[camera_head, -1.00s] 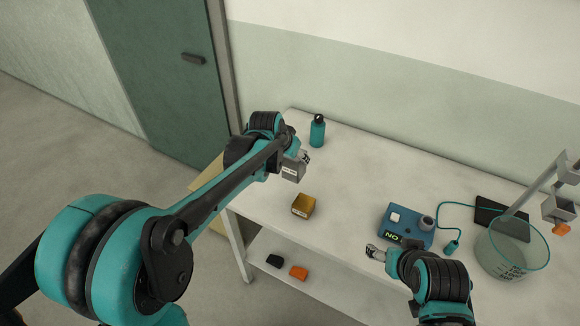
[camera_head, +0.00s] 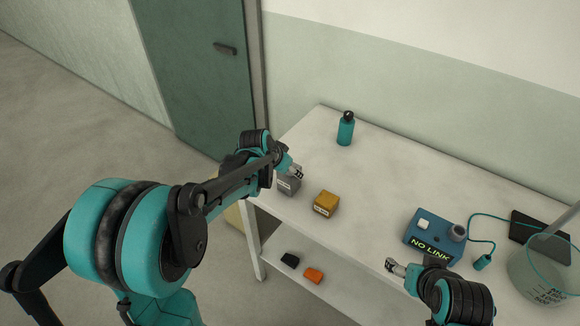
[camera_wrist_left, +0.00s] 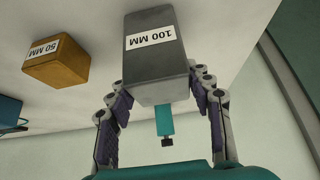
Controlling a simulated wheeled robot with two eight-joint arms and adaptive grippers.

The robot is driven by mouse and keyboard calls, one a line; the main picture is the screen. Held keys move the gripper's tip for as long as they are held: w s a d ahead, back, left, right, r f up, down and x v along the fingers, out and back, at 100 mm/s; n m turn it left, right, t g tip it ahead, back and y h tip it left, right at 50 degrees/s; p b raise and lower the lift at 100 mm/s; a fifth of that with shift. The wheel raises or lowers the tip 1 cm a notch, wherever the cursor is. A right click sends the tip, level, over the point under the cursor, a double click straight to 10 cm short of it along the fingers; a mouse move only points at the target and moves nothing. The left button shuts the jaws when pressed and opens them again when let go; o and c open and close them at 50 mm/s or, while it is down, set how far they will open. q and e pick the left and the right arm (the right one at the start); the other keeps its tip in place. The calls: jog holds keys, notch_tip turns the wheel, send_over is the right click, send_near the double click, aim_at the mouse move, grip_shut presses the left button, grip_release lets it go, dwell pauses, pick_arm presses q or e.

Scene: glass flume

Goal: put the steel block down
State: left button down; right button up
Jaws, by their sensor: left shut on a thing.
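The steel block (camera_head: 289,186) is a grey cuboid near the left end of the white table (camera_head: 380,175). In the left wrist view the steel block (camera_wrist_left: 155,60) shows a white label reading 100 MM. My left gripper (camera_head: 297,173) is at the block, its fingers (camera_wrist_left: 160,95) on both sides, shut on it. The block is at or just above the table top; I cannot tell if its underside touches. My right gripper (camera_head: 395,267) is by the front edge of the table, apart from the block; its finger opening is too small to read.
A brass-coloured block (camera_head: 326,204), labelled 50 MM in the wrist view (camera_wrist_left: 57,63), stands just right. A teal bottle (camera_head: 345,129) stands behind. A blue NO LINK box (camera_head: 430,232) and a glass vessel (camera_head: 540,275) are further right. Clear table lies between bottle and box.

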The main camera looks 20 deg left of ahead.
pick_arm(q)
jog(key=shift+f, duration=0.1)
jog(key=c, duration=0.6)
grip_release()
jog(key=shift+c, duration=0.2)
jog(key=p+v, duration=0.4)
jog(key=v, duration=0.7)
jog(key=s+d+n+t+y, duration=0.1)
jog(key=s+n, duration=0.3)
jog(key=s, duration=1.6)
jog(key=shift+s+d+y, duration=0.2)
jog(key=shift+d+y, duration=0.2)
jog(key=shift+y, duration=0.2)
